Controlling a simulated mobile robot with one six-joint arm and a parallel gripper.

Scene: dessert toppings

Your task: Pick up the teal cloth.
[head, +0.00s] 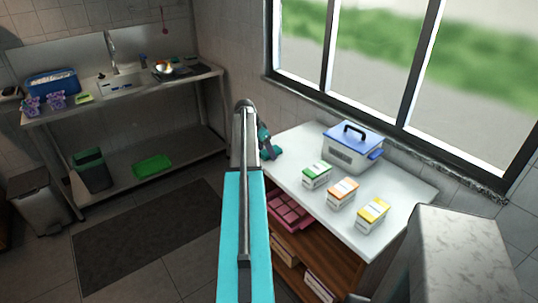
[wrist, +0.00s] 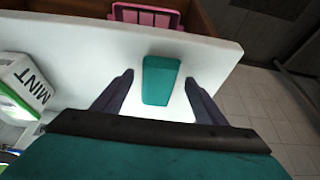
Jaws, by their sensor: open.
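The teal cloth (wrist: 161,80) is a small folded block lying on the white counter (wrist: 215,55), near its edge, in the wrist view. My gripper (wrist: 159,80) is open, with one dark finger on each side of the cloth in the picture and gaps showing on both sides. Whether the fingertips are down at the cloth's height I cannot tell. In the head view my gripper (head: 272,149) is over the left end of the counter, partly behind my arm. I cannot make out the cloth there.
A green-marked carton (head: 317,174), an orange one (head: 342,192) and a yellow one (head: 373,214) stand on the counter. A blue-lidded container (head: 353,147) stands behind them. A pink tray (head: 290,212) sits on the shelf below. The MINT carton (wrist: 30,85) is left of my gripper.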

